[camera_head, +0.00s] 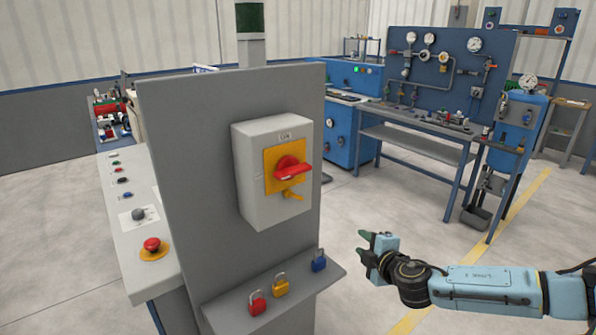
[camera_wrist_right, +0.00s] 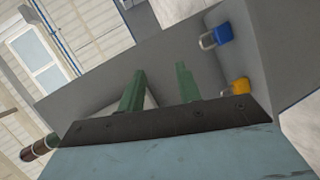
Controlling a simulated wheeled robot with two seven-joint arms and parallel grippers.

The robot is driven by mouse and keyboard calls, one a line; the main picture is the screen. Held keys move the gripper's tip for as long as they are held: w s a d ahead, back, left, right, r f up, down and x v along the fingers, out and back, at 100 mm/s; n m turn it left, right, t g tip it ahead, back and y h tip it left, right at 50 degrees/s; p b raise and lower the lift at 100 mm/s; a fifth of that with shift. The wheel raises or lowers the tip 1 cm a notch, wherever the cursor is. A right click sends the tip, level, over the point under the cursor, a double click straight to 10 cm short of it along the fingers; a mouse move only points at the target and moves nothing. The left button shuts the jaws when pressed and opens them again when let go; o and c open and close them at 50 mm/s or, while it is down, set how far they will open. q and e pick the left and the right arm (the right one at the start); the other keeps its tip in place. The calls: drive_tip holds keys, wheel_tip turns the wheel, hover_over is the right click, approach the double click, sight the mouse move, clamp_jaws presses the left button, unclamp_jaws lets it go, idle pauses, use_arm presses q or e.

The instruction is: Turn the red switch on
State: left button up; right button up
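The red switch (camera_head: 291,169) is a rotary handle on a yellow plate, fixed to the front of a light grey box (camera_head: 250,175) on a grey panel. Its handle lies roughly level in the head view, with a small yellow tab below it. My right gripper (camera_head: 364,243) is to the right of the box and lower than the switch, apart from it. In the right wrist view, its two green fingers (camera_wrist_right: 161,82) stand apart with nothing between them. The switch does not show in that view. My left gripper is not in view.
A ledge (camera_head: 300,297) below the box holds red (camera_head: 257,304), yellow (camera_head: 280,286) and blue (camera_head: 319,261) padlocks. A console with a red emergency button (camera_head: 152,244) stands left of the panel. A blue workbench (camera_head: 420,140) with gauges stands behind; open floor lies between.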

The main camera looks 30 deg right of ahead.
drive_tip(key=a+r+n+t+y, duration=0.25)
drive_tip(key=a+r, duration=0.35)
drive_tip(key=r, duration=0.6)
drive_tip(key=n+t+y, duration=0.1)
drive_tip(key=n+y, duration=0.2)
approach(297, 174)
drive_tip(key=shift+h, duration=0.25)
drive_tip(key=w+p, duration=0.1)
drive_tip(key=w, duration=0.1)
drive_tip(key=w+p, duration=0.1)
drive_tip(key=w, duration=0.2)
drive_tip(key=w+p, duration=0.1)
drive_tip(key=w, duration=0.2)
drive_tip(key=shift+w+a+p, duration=0.1)
drive_tip(key=shift+a+p, duration=0.3)
drive_tip(key=shift+w, duration=0.7)
clamp_jaws()
